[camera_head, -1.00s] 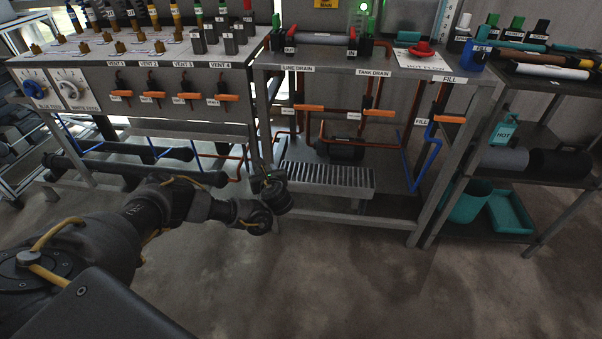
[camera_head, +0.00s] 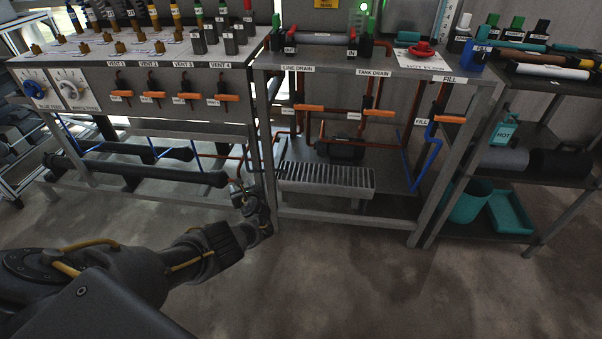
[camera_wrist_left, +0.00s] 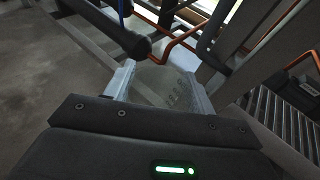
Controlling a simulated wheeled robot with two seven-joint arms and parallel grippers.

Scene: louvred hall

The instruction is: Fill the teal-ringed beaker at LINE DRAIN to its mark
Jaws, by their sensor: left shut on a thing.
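My left gripper (camera_head: 238,190) is low at the left front leg of the drain bench, left of the slatted grate (camera_head: 325,179). In the left wrist view its fingers (camera_wrist_left: 160,88) are shut on a clear beaker (camera_wrist_left: 165,84) with faint printed graduations. I cannot make out a teal ring or any liquid in it. The LINE DRAIN label (camera_head: 297,69) is on the bench's front edge, with an orange valve handle (camera_head: 295,108) below it. The grate also shows at the right of the left wrist view (camera_wrist_left: 275,118). My right gripper is not in view.
TANK DRAIN (camera_head: 374,73) and FILL (camera_head: 449,80) labels are farther right, with orange handles below. Dark horizontal pipes (camera_head: 140,170) run under the left panel. A teal tub (camera_head: 467,203) and teal tray (camera_head: 509,212) stand on the right shelf. The front floor is clear.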

